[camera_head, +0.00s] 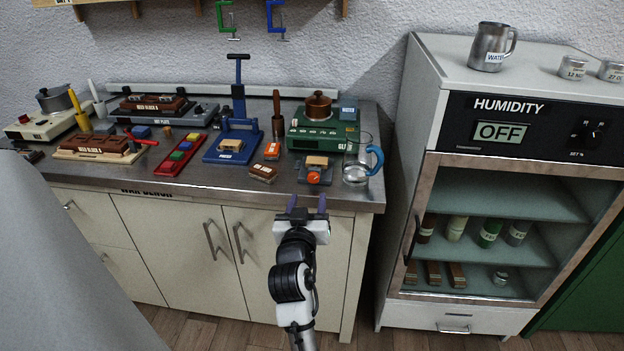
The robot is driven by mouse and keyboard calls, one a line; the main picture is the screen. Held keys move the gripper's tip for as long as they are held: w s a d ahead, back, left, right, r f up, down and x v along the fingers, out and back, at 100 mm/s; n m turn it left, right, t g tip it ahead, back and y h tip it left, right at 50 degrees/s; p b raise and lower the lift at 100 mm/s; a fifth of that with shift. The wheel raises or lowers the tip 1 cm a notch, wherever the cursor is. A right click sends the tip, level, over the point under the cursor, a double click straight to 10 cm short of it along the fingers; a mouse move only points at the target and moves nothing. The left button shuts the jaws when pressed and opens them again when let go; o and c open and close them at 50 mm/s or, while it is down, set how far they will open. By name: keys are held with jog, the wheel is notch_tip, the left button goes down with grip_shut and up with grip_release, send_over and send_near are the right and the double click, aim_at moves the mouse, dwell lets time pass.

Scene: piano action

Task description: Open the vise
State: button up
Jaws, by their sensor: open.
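A small grey device with an orange round knob (314,176) on its front stands near the front edge of the bench, right of centre. It looks like the vise, though no label on it can be read. A tan block (316,161) sits at its top; whether jaws clamp the block is too small to tell. My gripper (307,204) is open and empty, its two purple fingertips apart. It is at the bench's front edge, just in front of and below the orange knob, and appears apart from it.
A green glue heater (321,131) is behind. A humidity cabinet (420,130) stands right.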

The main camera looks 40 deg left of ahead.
aim_at(313, 179)
jog(key=p+x, duration=0.1)
jog(key=x, duration=0.7)
jog(key=shift+d+p, duration=0.1)
jog(key=shift+p, duration=0.2)
jog(key=c, duration=1)
